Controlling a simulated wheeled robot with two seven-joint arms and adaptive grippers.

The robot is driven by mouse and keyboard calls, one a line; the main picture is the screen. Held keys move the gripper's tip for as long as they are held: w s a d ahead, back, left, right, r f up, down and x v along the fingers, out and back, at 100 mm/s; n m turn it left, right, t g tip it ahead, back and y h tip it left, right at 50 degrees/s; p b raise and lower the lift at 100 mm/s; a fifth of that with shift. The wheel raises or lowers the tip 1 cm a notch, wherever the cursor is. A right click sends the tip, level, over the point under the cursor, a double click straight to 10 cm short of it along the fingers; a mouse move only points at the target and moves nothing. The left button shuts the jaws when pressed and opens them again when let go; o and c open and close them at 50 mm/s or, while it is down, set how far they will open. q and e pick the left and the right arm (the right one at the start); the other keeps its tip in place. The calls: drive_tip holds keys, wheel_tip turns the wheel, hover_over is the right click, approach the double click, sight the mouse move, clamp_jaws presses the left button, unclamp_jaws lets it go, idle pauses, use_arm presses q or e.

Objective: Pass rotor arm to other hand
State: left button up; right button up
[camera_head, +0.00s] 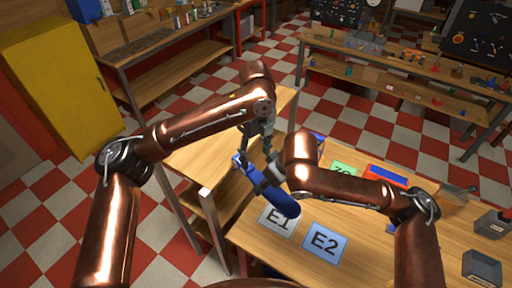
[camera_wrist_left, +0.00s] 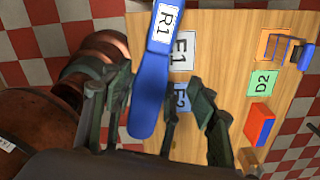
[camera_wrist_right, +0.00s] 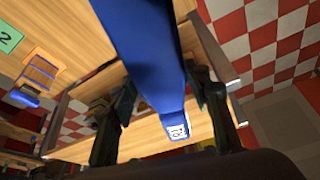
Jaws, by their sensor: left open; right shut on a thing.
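The blue rotor arm (camera_head: 283,204) is held up above the table, long and tilted, with a white R1 label that shows in the left wrist view (camera_wrist_left: 164,22) and the right wrist view (camera_wrist_right: 177,130). My left gripper (camera_head: 256,150) is open near the upper end of the rotor arm. In the left wrist view the rotor arm passes between the spread left fingers (camera_wrist_left: 152,125); contact cannot be told.
The wooden table (camera_head: 270,240) carries a white E1 card (camera_head: 279,219), a blue E2 card (camera_head: 324,242), a green card (camera_head: 343,168) and a red-and-blue block (camera_head: 388,176). Dark bins (camera_head: 482,268) stand at right. A yellow cabinet (camera_head: 60,80) is at far left.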

sight(256, 172)
use_arm(q)
wheel_tip(256, 172, down, 9)
drive_tip(key=shift+r, duration=0.1)
idle(0.4)
drive_tip(key=shift+w, duration=0.1)
drive_tip(key=c, duration=1.4)
use_arm(e)
drive_tip(key=shift+s+a+r, duration=0.1)
drive_tip(key=shift+s+a, duration=0.05)
drive_tip(key=shift+a, duration=0.05)
use_arm(q)
drive_tip(key=shift+d+r, duration=0.1)
clamp_jaws()
use_arm(e)
drive_tip(key=o, duration=1.1)
drive_tip(key=shift+c, duration=0.2)
drive_tip(key=o, duration=0.4)
drive_tip(key=shift+d, duration=0.15)
drive_tip(key=shift+o, duration=0.2)
